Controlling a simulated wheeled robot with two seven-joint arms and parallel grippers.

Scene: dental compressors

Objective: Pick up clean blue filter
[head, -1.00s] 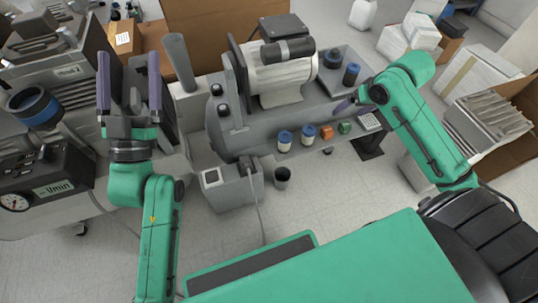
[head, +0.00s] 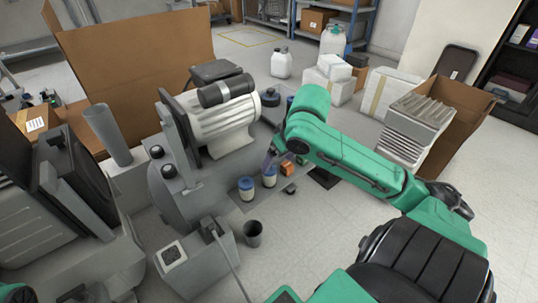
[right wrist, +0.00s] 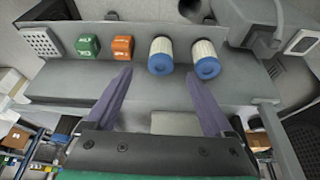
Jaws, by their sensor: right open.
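Two clean filters with pale pleated sides and blue caps stand side by side on the grey shelf. In the head view they are the left filter (head: 246,190) and the right filter (head: 269,177); both also show in the right wrist view, one left (right wrist: 161,57) and one right (right wrist: 205,60). My right gripper (head: 270,160) is just behind them, partly hidden by its own arm. In the right wrist view the right gripper (right wrist: 159,76) is open and empty. One filter appears between its purple fingers, the other beyond the right fingertip. My left gripper is out of view.
An orange block (right wrist: 122,48) and a green block (right wrist: 87,46) stand on the shelf beside the filters. The compressor motor (head: 222,118) rises behind. A dark cup (head: 253,234) stands in front.

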